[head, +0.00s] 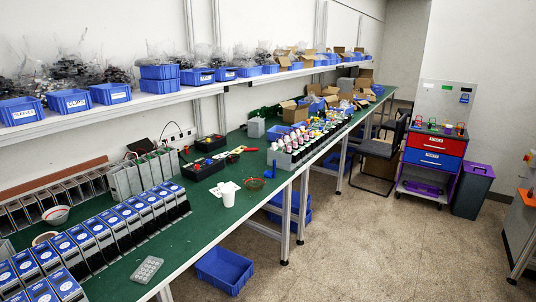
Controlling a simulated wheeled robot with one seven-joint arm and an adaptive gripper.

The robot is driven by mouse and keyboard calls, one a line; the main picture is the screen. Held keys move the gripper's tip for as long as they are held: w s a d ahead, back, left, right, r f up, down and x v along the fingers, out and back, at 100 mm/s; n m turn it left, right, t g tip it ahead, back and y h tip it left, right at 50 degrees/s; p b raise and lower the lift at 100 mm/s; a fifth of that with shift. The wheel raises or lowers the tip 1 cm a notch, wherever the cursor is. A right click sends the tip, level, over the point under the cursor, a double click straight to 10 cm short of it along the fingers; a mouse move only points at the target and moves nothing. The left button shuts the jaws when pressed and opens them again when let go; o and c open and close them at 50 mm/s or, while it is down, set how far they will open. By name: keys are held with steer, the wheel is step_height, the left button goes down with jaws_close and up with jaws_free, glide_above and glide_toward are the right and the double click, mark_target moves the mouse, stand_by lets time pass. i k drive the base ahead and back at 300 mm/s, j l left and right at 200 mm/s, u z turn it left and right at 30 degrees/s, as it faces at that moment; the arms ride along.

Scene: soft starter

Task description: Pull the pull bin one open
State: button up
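I cannot tell which container is pull bin one. A cart at the right back holds a red drawer front (433,142) above a blue drawer front (432,159), each with a small label. Both fronts look flush with the cart, so they appear shut. Labelled blue bins, such as one at the left (22,112), stand along the wall shelf. A larger blue bin (223,270) sits on the floor under the bench. My gripper is not in view.
A long green-topped bench (205,226) crowded with devices runs along the left wall. A black chair (380,148) stands left of the cart, and a grey bin with a purple lid (473,192) stands right of it. The floor (370,245) in front is clear.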

mark_target(197, 76)
steer(key=i, duration=2.45)
